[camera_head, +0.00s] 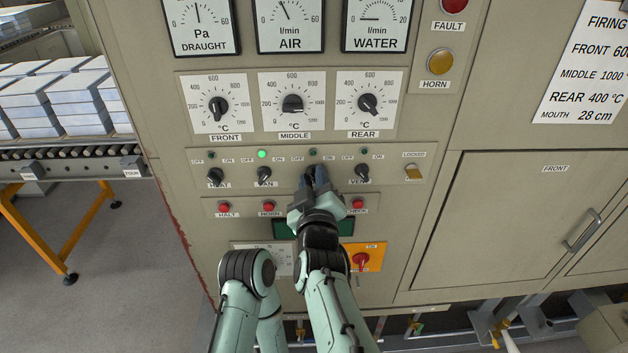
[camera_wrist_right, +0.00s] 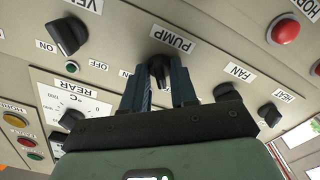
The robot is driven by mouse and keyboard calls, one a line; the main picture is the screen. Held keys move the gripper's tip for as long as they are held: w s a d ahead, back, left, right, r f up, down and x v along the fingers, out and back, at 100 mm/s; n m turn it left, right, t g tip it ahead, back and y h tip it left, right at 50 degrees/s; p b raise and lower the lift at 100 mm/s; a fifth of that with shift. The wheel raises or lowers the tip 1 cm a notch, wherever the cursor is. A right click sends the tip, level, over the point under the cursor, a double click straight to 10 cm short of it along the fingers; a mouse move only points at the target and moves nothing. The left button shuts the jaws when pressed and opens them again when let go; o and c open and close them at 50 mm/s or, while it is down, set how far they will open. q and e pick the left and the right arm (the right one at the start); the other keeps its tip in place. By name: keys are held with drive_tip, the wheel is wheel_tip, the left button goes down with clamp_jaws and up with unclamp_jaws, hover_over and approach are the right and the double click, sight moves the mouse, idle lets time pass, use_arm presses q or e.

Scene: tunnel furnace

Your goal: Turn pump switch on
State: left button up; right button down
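The pump switch is a black rotary knob (camera_wrist_right: 160,72) under the PUMP label in the right wrist view. In the head view it is mostly hidden by my right gripper (camera_head: 315,180). The small lamp (camera_head: 313,152) above it, between OFF and ON, is dark. My right gripper's two blue fingers (camera_wrist_right: 160,88) stand on either side of the knob, close to it. Whether they press on it, I cannot tell. My left gripper is not in view.
The fan switch (camera_head: 264,175) has a lit green lamp (camera_head: 262,154); the heat switch (camera_head: 216,176) is left of it. The vent switch (camera_head: 362,174) is close on the right. Red buttons (camera_head: 268,208) sit below. A roller conveyor (camera_head: 60,165) stands at left.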

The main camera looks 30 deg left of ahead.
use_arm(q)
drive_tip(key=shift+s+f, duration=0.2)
use_arm(e)
drive_tip(key=shift+m, duration=0.3)
drive_tip(key=shift+m+b, duration=0.45)
drive_tip(key=shift+m, duration=0.55)
drive_tip(key=m, duration=0.2)
drive_tip(key=shift+m+b, duration=0.3)
drive_tip(key=shift+b, duration=0.05)
drive_tip(key=m, duration=0.4)
drive_tip(key=shift+m+b, duration=0.3)
drive_tip(key=shift+b, duration=0.1)
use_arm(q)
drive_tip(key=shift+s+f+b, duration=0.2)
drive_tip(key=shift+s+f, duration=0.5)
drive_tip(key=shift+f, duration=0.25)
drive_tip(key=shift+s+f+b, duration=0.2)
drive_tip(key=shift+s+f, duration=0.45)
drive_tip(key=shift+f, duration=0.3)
use_arm(e)
drive_tip(key=shift+m, duration=1.9)
drive_tip(key=c, duration=1.2)
unclamp_jaws()
